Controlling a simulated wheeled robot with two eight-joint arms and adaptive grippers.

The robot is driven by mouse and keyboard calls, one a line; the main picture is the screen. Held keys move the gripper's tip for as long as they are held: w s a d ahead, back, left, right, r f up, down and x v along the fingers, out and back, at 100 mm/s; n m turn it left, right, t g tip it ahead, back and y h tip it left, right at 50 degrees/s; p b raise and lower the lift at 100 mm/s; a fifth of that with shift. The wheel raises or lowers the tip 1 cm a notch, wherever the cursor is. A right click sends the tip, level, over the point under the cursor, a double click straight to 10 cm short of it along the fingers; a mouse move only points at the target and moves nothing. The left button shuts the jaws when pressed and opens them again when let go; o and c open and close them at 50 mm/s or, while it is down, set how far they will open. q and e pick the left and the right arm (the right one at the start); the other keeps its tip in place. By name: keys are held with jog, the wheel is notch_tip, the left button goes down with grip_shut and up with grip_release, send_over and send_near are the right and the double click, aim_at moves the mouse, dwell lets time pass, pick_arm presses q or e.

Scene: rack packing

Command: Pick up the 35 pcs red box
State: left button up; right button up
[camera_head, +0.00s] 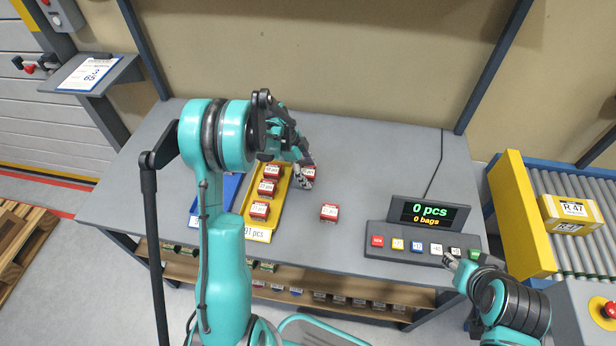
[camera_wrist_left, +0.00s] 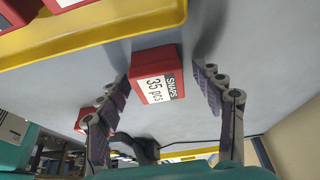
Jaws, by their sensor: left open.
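The red box labelled "SNAPS 35 pcs" (camera_wrist_left: 156,75) stands on the grey table between the two spread fingers of my left gripper (camera_wrist_left: 168,92), with gaps visible on both sides. In the head view, my left gripper (camera_head: 303,168) is over the table just right of the yellow tray, at a red box (camera_head: 310,171) that it partly covers. My left gripper is open and empty. My right gripper (camera_head: 457,262) is by the button panel at the lower right; its finger opening is too small to tell.
The yellow tray (camera_head: 248,222) holds several red boxes; a blue tray (camera_head: 230,187) is left of it. Another red box (camera_head: 329,212) lies on the table nearer me. The counter display (camera_head: 430,212) reads 0 pcs, 0 bags. A roller conveyor (camera_head: 580,215) is at the right.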

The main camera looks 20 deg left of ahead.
pick_arm(q)
jog(key=shift+r, duration=0.1)
jog(key=shift+c, duration=0.6)
jog(key=c, duration=1.2)
